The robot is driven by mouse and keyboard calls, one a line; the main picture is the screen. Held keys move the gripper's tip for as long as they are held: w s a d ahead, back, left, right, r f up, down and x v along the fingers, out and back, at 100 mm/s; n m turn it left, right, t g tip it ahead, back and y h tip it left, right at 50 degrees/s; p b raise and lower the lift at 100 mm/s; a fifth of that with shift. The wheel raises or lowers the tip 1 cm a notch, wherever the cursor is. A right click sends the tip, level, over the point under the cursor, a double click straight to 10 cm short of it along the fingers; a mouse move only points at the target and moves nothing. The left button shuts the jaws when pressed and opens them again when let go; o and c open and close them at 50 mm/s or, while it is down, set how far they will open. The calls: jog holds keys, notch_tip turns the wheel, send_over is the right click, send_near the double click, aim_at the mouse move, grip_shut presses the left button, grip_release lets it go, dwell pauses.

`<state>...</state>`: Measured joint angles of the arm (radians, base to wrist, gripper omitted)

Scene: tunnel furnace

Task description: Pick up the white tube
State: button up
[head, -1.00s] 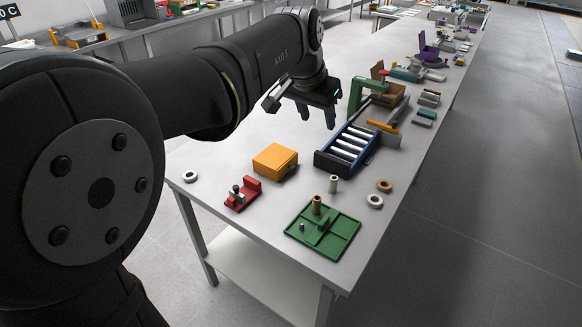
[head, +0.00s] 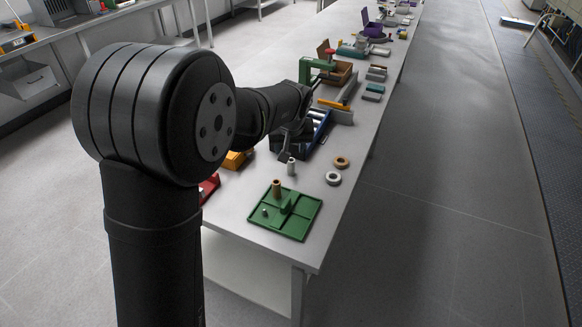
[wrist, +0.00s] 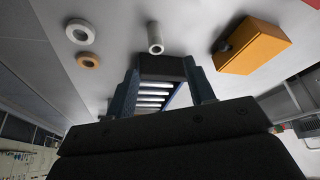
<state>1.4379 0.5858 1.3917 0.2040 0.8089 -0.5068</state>
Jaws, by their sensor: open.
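The white tube (head: 291,166) stands upright on the table, behind the green tray and left of the rings. In the wrist view the tube (wrist: 155,40) lies just beyond the fingertips, roughly centred between them. My gripper (wrist: 161,66) is open with nothing between its fingers, and it is apart from the tube. In the head view my gripper (head: 285,152) is close behind the tube, low over the table, and partly hidden by my arm.
A green tray (head: 298,226) with a brown tube (head: 276,188) is in front. A white ring (head: 333,178) and a brown ring (head: 341,162) lie to the right. The orange box (wrist: 253,45), blue roller rack (head: 322,122) and red fixture (head: 209,187) are nearby.

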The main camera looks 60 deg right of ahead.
aim_at(291, 164)
jog(key=x, duration=0.7)
jog(key=shift+f, duration=0.1)
jog(key=shift+s+d+x, duration=0.15)
jog(key=shift+d+x, duration=0.05)
jog(key=shift+x, duration=1.15)
jog(key=shift+s+d+x, duration=0.1)
jog(key=shift+d+x, duration=0.1)
jog(key=shift+x, duration=1.2)
jog(key=c, duration=1.1)
jog(key=shift+o, duration=0.2)
